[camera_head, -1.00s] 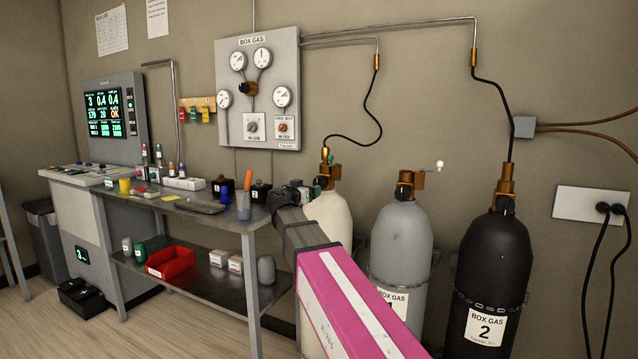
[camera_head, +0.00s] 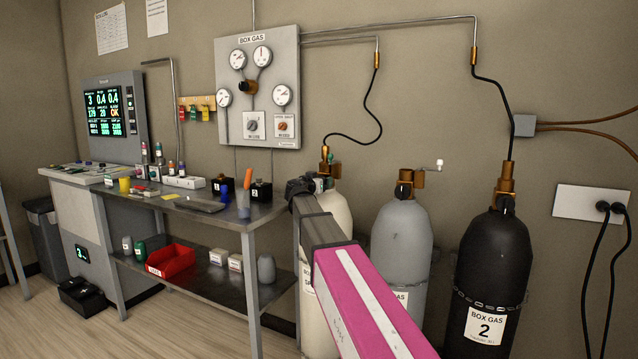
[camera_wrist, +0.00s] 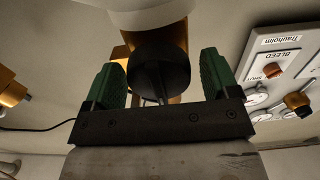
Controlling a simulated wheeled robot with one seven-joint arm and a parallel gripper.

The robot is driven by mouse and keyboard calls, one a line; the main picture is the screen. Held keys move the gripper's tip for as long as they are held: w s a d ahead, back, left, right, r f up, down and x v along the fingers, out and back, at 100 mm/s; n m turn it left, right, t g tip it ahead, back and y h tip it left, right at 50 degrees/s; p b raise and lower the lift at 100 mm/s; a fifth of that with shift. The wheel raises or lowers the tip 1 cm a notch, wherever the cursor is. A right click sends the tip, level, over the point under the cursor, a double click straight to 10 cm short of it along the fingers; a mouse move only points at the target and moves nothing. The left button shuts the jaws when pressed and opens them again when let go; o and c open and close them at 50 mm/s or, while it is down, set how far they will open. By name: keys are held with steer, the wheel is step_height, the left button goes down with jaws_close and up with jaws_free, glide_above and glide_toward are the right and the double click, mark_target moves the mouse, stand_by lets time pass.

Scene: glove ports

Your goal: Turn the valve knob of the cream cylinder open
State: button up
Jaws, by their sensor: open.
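The cream cylinder (camera_head: 339,207) stands at the left of the row of gas cylinders, partly hidden behind my arm. Its brass valve (camera_head: 325,168) shows above my gripper (camera_head: 308,185), which hides the knob in the head view. In the wrist view, a round dark knob (camera_wrist: 160,76) on a brass body sits between the two green fingers of my gripper (camera_wrist: 161,60). The fingers are open, one on each side of the knob, with slight gaps visible. The pale cylinder top (camera_wrist: 150,8) shows at the upper edge.
A grey cylinder (camera_head: 401,240) and a black cylinder (camera_head: 494,255) stand to the right. The bench (camera_head: 220,222) is close on the left with bottles and tools. The BOX GAS panel (camera_head: 257,90) hangs on the wall above; a black hose runs down to the cream cylinder's valve.

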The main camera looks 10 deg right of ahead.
steer(key=c, duration=0.9)
steer(key=shift+o, duration=0.3)
steer(key=shift+a+n, duration=0.1)
steer(key=shift+n, duration=3)
steer(key=o, duration=0.8)
steer(key=shift+o, duration=0.2)
